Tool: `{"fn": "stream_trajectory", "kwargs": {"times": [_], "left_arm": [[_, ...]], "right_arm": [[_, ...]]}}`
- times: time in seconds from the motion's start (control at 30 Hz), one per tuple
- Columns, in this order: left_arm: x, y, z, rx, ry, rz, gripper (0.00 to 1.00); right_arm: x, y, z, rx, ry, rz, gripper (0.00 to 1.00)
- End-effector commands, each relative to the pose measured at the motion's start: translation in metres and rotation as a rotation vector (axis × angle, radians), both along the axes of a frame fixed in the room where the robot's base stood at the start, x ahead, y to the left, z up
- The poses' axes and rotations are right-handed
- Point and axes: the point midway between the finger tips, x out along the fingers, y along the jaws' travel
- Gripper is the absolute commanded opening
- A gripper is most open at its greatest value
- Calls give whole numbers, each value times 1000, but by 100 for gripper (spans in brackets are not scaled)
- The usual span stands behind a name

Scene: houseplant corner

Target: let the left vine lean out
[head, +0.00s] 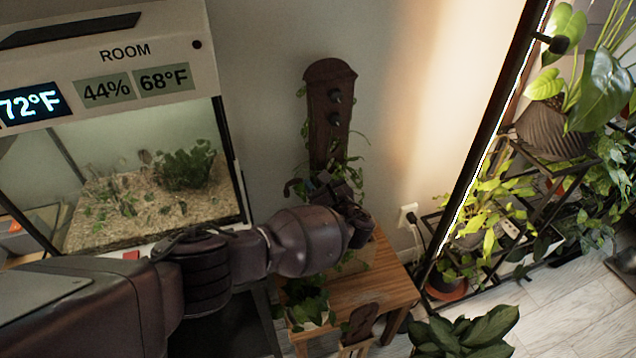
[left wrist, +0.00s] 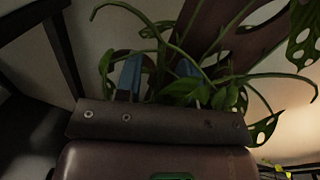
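A dark wooden plank (head: 329,115) with knobs stands upright against the wall, with vines at its lower part. My left gripper (head: 325,186) is in front of the plank's lower end, among the foliage. In the left wrist view the two bluish fingers of my left gripper (left wrist: 158,74) are apart. A thin green vine stem (left wrist: 165,42) arches across in front of the plank (left wrist: 222,38), over the fingers. Leaves (left wrist: 188,90) hang near the right finger. I cannot tell whether a stem lies between the fingers. My arm hides the pot. My right gripper is not in view.
A terrarium (head: 150,195) with a display panel stands at left. A wooden table (head: 375,285) is under the plank, with a small potted plant (head: 308,305) low in front. A lit plant shelf (head: 500,165) fills the right. Free wall lies right of the plank.

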Motion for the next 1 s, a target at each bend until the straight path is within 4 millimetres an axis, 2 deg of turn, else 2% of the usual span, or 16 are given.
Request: {"fn": "stream_trajectory", "kwargs": {"times": [0.2, 0.33, 0.6, 0.8, 1.0], "left_arm": [[-1, -1, 0, 0, 0, -1, 36], [-8, -5, 2, -1, -1, -1, 36], [-48, -28, 6, -3, -3, -2, 36], [-76, -43, 5, -2, -2, 0, 36], [-92, -52, 4, 0, -1, -1, 36]], "right_arm": [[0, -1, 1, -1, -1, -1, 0], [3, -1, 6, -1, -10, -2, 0], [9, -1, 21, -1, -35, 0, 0], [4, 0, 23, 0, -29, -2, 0], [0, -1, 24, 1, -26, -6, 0]]}}
